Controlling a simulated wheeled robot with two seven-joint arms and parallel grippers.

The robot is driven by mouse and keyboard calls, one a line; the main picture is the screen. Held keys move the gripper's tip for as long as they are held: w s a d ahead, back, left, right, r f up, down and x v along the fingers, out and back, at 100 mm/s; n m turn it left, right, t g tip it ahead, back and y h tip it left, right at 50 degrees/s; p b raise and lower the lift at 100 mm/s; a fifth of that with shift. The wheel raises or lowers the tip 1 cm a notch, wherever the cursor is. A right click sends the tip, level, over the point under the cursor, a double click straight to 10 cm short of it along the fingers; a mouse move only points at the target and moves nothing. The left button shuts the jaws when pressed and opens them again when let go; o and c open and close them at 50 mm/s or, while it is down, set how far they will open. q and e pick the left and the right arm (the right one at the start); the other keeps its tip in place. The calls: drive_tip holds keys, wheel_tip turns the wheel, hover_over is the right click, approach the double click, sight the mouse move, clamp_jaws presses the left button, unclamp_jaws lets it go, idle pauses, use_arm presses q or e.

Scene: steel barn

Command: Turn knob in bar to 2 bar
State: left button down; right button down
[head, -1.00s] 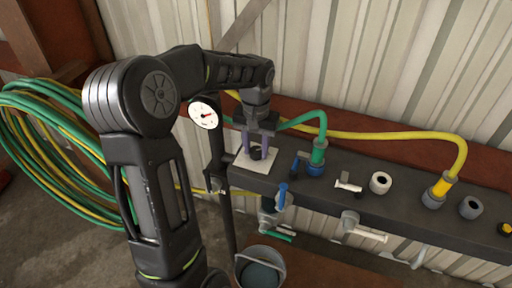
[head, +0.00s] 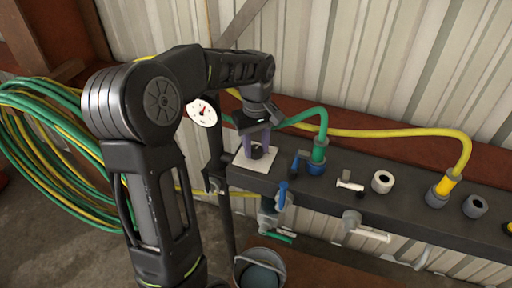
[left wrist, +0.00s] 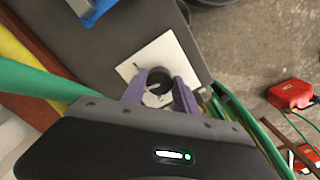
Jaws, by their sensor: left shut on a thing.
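The dark round knob (head: 257,152) stands on a white square plate (head: 242,159) at the left end of the dark bar. My left gripper (head: 258,147) comes down over it, its purple fingers one on each side of the knob. In the left wrist view the fingers (left wrist: 160,92) close around the knob (left wrist: 157,80), which partly hides between them. The white pressure gauge (head: 202,111) with a red needle is left of the plate, partly behind my arm. Its numbers are too small to read. My right gripper is in neither view.
Along the dark bar (head: 405,205) stand a green hose fitting (head: 319,150), a yellow one (head: 443,187), grey sockets and small valves with blue and white handles. A bucket (head: 258,270) is below. Coiled hoses (head: 40,150) hang at left.

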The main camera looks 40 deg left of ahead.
sight(257, 150)
use_arm(q)
drive_tip(key=shift+n, duration=1.1)
drive_tip(key=c, duration=0.9)
unclamp_jaws()
drive_tip(key=shift+c, duration=0.2)
wheel_tip(257, 150, up, 8)
drive_tip(key=shift+f+b, duration=0.1)
drive_tip(key=shift+b, duration=0.3)
